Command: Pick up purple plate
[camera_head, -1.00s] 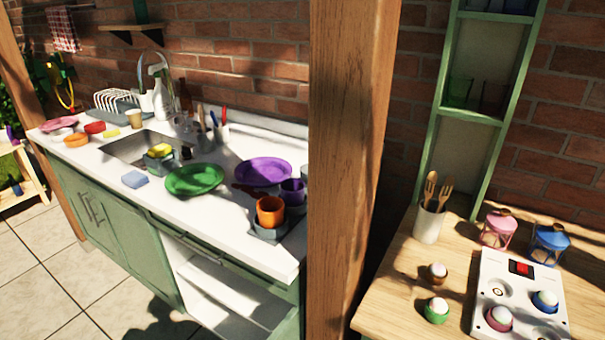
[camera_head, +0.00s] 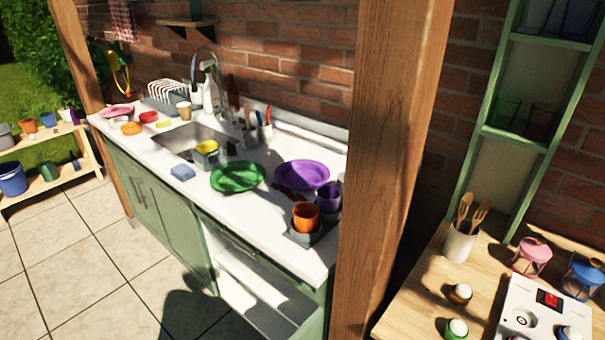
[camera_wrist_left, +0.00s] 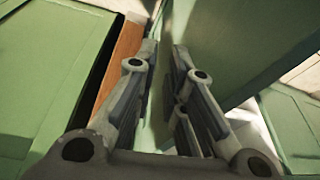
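The purple plate (camera_head: 302,174) lies on the white counter (camera_head: 262,222), toward its right end, in the head view. It sits right of and slightly behind a green plate (camera_head: 238,177). A purple cup (camera_head: 328,197) stands just in front of its right side. My left gripper (camera_wrist_left: 164,50) shows only in the left wrist view. Its two fingers are apart with nothing between them, and green panels are behind them. The plate is not in the wrist view. My right gripper is not in view.
A wooden post (camera_head: 387,150) rises by the counter's right end. An orange cup (camera_head: 305,216) is near the plate. A sink (camera_head: 190,138) is to the left. A wooden table (camera_head: 425,290) with lanterns is at right. Tiled floor (camera_head: 75,250) in front is clear.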

